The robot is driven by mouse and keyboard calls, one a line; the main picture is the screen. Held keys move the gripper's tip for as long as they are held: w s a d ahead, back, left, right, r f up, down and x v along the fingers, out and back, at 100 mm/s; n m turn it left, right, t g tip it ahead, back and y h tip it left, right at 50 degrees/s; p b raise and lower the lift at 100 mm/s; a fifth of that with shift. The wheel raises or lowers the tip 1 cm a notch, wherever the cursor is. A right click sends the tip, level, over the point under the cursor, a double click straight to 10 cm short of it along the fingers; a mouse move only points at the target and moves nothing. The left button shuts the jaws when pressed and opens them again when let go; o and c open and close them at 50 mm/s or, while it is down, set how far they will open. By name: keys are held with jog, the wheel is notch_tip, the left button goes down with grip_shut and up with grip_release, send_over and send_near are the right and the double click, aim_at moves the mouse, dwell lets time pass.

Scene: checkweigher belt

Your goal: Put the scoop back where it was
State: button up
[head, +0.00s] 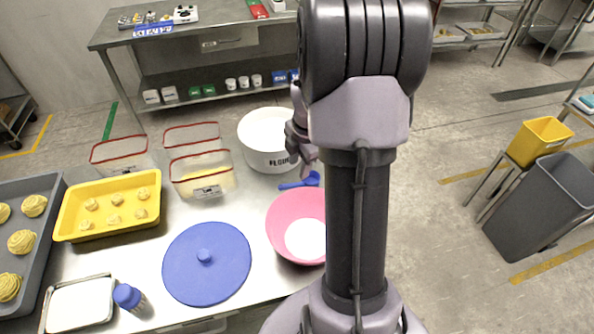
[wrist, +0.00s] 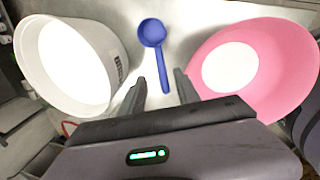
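The blue scoop (head: 299,185) lies on the steel table between the white flour tub (head: 268,160) and the pink bowl (head: 284,242). In the wrist view the scoop (wrist: 153,36) has its round cup toward the top and its handle pointing down toward my gripper. My gripper (wrist: 159,78) is open, its fingers on either side of the handle's line with gaps showing. The flour tub (wrist: 35,75) is to the left and holds white flour. The pink bowl (wrist: 296,58) is to the right, with white powder in it. My arm hides part of the bowl in the head view.
A round blue lid (head: 190,277) lies left of the pink bowl. Red-rimmed clear containers (head: 222,181), a yellow tray of dough pieces (head: 72,233) and a blue-capped shaker (head: 128,296) stand further left. The tub and bowl leave a narrow gap around the scoop.

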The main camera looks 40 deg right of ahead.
jog(key=s+a+r+m+t, duration=0.1)
jog(key=a+r+m+t, duration=0.1)
jog(key=a+r+m, duration=1)
jog(key=s+a+r+m+t+y, duration=0.1)
jog(key=s+a+r+m, duration=0.2)
jog(key=s+a, duration=0.3)
jog(key=s+a+r+m+y, duration=0.1)
jog(key=s+a+r+m, duration=0.2)
jog(key=a, duration=1)
jog(key=s+m, duration=0.1)
jog(key=s, duration=0.2)
jog(key=shift+s+a+r+m+t, duration=0.15)
jog(key=shift+s+a+m+t, duration=0.15)
jog(key=shift+m+t, duration=0.1)
